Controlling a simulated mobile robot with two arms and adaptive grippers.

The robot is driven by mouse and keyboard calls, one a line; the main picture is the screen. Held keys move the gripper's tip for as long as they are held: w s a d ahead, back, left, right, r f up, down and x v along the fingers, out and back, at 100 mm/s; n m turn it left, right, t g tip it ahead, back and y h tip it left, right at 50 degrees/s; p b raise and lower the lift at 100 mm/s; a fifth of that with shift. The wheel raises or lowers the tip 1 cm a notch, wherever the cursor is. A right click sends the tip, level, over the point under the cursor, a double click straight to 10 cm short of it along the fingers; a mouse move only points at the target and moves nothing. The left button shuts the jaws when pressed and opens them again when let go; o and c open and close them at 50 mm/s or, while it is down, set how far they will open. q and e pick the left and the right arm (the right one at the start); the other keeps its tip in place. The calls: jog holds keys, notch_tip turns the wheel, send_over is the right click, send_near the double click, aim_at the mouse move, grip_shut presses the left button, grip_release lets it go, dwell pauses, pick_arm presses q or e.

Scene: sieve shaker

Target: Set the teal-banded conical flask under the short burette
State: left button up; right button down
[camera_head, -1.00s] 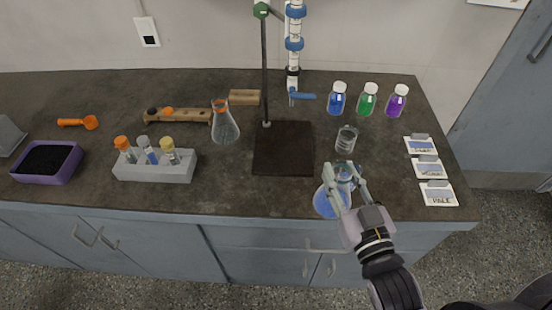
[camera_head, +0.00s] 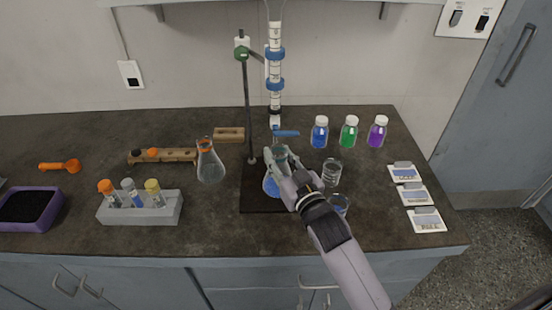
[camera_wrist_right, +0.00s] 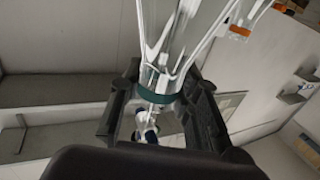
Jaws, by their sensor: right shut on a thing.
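My right gripper (camera_head: 283,160) is shut on the neck of the teal-banded conical flask (camera_head: 271,187). In the right wrist view the teal band of the flask (camera_wrist_right: 160,83) sits between the dark fingers. The flask looks upright, with bluish contents, over the dark stand base (camera_head: 262,204); I cannot tell whether it touches it. The burette (camera_head: 275,100), with blue bands, hangs above on the stand. Its blue stopcock (camera_head: 287,133) is just above the gripper, and its tip is partly hidden. My left gripper is not in view.
An orange-marked conical flask (camera_head: 210,165) stands left of the base. A beaker (camera_head: 332,172) and another glass vessel with blue (camera_head: 341,205) stand close right of my gripper. A tube rack (camera_head: 150,212) is at front left. Blue, green and purple bottles (camera_head: 349,132) stand behind right.

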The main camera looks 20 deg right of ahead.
jog(key=shift+w+a, duration=0.15)
jog(key=shift+w, duration=0.95)
jog(key=shift+w+f, duration=0.1)
jog(key=shift+f, duration=0.1)
notch_tip(320, 180, down, 3)
jog(key=shift+r+p, duration=0.1)
jog(key=shift+p, duration=0.3)
jog(key=shift+f, duration=0.25)
jog(key=c, duration=1.2)
grip_release()
jog(key=shift+s, duration=0.2)
